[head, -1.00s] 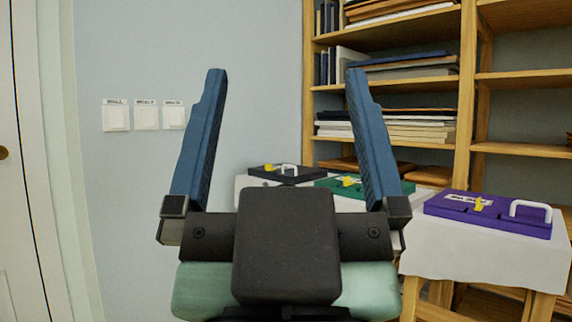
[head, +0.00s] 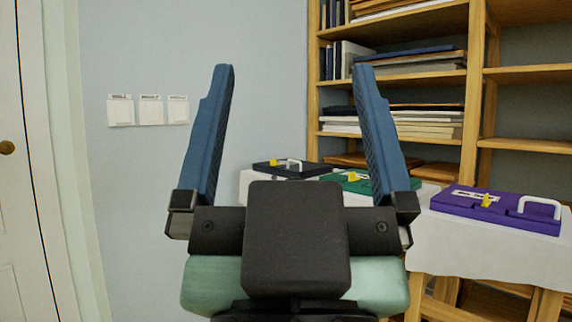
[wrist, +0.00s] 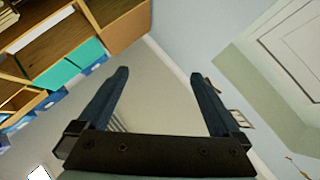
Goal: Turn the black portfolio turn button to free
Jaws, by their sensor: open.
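The black portfolio (head: 300,172) lies flat on the far left part of the white-covered table. It has a white handle and a small yellow turn button (head: 273,162) near its left side; its exact angle is too small to tell. My gripper (head: 294,80) is raised in front of the camera with its two blue fingers wide apart and nothing between them. It is well short of the table, and its body hides part of the table edge. The wrist view also shows the open fingers (wrist: 158,82), with no portfolio seen clearly there.
A green portfolio (head: 350,182) lies beside the black one, partly behind my right finger. A purple portfolio (head: 470,213) lies at the right on the white cloth (head: 470,245). Wooden shelves (head: 474,120) stand behind.

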